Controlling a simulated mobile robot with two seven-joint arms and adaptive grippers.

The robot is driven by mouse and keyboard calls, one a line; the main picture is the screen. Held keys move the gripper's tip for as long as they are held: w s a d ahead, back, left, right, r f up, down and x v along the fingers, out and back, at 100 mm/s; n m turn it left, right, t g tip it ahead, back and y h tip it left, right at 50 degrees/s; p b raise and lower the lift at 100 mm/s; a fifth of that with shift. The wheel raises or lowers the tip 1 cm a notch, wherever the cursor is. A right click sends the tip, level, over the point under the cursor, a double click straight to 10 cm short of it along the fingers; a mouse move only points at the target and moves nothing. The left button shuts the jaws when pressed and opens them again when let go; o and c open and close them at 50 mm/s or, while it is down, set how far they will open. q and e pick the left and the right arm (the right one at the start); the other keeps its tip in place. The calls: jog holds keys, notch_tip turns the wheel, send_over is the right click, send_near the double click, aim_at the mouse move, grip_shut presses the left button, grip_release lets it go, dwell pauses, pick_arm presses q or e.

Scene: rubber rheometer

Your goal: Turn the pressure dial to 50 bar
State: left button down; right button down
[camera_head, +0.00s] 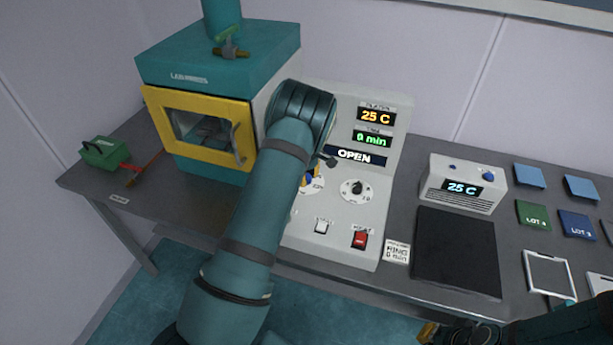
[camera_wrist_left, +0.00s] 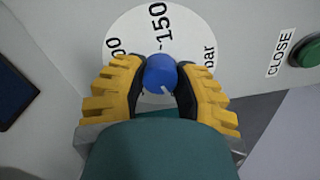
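The pressure dial is a blue knob (camera_wrist_left: 160,72) on a white scale disc (camera_wrist_left: 124,42) marked "150" and "bar". Its white pointer mark points to the lower right in the left wrist view. My left gripper (camera_wrist_left: 160,92) has its yellow fingers on both sides of the knob, dark pads against it. In the head view my left arm hides most of the dial, and only a bit of the gripper (camera_head: 307,181) shows. My right gripper (camera_head: 455,334) is at the bottom edge, partly cut off; its opening is unclear.
A black-pointer dial (camera_head: 356,190), a white switch (camera_head: 321,226) and a red switch (camera_head: 360,239) share the panel. The yellow-framed press door (camera_head: 200,128) stands left. A heater box (camera_head: 462,184), dark mat (camera_head: 455,250) and lot squares lie right. A green CLOSE button (camera_wrist_left: 307,50) is nearby.

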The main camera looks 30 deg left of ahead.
pick_arm(q)
jog(key=shift+m, duration=0.3)
jog(key=m+b, duration=0.2)
jog(key=shift+f+m, duration=0.1)
jog(key=shift+m, duration=0.2)
jog(key=m+b, duration=0.1)
jog(key=m, duration=0.2)
jog(key=shift+m, duration=0.4)
jog(key=m+b, duration=0.1)
jog(key=m, duration=0.2)
jog(key=shift+b, duration=0.35)
jog(key=shift+m+b, duration=0.45)
jog(key=shift+m, duration=1.45)
jog(key=c, duration=0.6)
grip_release()
